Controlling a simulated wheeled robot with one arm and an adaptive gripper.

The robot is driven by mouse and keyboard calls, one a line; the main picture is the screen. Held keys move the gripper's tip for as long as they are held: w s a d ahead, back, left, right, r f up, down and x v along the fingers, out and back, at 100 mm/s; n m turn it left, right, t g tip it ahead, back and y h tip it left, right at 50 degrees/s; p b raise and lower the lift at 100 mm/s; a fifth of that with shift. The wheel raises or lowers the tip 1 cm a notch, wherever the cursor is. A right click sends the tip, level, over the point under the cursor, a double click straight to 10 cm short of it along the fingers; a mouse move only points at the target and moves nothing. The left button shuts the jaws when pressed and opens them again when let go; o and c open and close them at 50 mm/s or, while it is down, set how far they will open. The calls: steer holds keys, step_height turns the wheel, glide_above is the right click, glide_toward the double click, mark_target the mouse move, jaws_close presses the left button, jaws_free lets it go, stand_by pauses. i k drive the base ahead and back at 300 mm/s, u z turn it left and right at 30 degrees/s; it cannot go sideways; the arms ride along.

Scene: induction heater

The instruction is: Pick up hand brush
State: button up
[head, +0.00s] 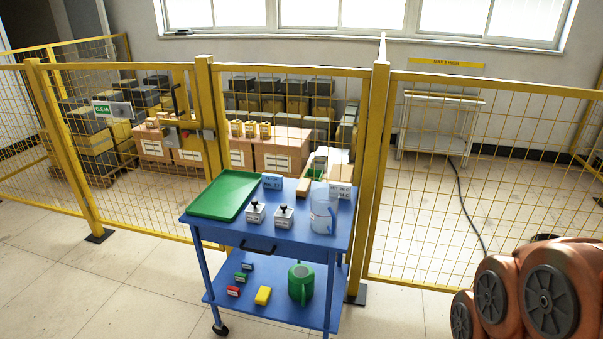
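I cannot clearly pick out a hand brush. A small tan, wood-coloured piece (304,187) lies at the back edge of the blue cart's top (265,231), between two small label cards; it may be the brush, but it is too small to tell. A green tray (224,195) lies on the left of the top. Two small white boxes with black knobs (270,214) stand in the middle. A pale grey jug (322,215) stands at the right. My gripper is not in view.
A yellow mesh fence (430,180) stands right behind the cart. Floor (100,300) is clear to the left.

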mark_target(304, 187)
steer(key=u, duration=0.7)
steer(key=i, duration=1.7)
steer(key=u, duration=0.85)
